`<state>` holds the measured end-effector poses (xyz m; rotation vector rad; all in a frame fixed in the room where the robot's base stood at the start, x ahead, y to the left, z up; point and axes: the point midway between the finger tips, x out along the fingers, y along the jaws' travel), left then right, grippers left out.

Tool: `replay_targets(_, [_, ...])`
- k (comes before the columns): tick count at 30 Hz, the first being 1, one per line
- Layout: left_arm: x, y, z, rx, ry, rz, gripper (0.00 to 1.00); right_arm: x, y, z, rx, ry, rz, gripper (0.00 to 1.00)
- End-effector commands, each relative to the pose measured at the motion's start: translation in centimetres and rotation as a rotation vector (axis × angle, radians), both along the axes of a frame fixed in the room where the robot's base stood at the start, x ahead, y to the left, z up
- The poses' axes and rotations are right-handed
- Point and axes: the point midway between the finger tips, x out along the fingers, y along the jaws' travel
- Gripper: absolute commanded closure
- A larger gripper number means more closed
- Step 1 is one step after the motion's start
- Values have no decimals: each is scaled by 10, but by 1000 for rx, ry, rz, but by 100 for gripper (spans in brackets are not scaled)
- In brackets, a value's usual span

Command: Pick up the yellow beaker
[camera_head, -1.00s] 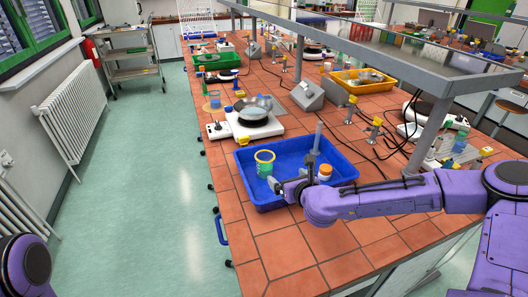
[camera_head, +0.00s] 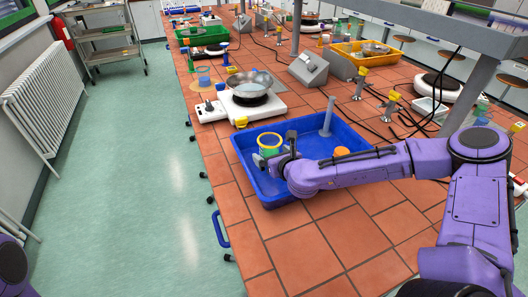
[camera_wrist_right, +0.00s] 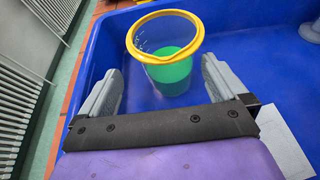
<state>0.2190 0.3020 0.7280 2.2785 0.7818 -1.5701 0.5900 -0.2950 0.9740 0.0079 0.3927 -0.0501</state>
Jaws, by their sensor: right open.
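The yellow beaker (camera_head: 268,141) has a yellow rim, clear walls and green liquid inside. It stands upright in the left part of the blue tray (camera_head: 241,150). My right gripper (camera_head: 273,158) reaches into the tray from the right, close to the beaker and partly covering it. In the right wrist view the beaker (camera_wrist_right: 168,70) stands just ahead, between the lines of the two open fingers (camera_wrist_right: 162,72). The fingers appear not to touch it. My left gripper is out of view.
A grey rod-like piece (camera_head: 326,122) and an orange-topped item (camera_head: 341,152) are also in the tray. A white hot plate (camera_head: 270,108) with a metal pan (camera_head: 249,84) stands behind it. Bare tiles (camera_head: 300,246) lie in front of the tray.

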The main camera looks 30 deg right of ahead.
Motion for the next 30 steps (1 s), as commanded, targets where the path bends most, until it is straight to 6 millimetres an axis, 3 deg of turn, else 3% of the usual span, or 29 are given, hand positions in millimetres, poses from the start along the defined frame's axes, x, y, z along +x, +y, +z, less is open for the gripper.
replay_targets(5, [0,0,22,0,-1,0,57,25,-11,-10,-5,5,-12,1])
replay_targets(9, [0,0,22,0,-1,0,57,41,-11,-19,-1,1,-11,1])
replay_targets(16, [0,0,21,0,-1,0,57,44,-9,-21,1,0,-8,1])
replay_targets(21, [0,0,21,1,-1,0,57,44,-9,-21,1,0,-7,56])
replay_targets(22, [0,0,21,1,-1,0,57,44,-8,-21,1,0,-7,63])
replay_targets(30, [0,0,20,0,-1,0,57,45,-8,-19,1,-2,-7,62])
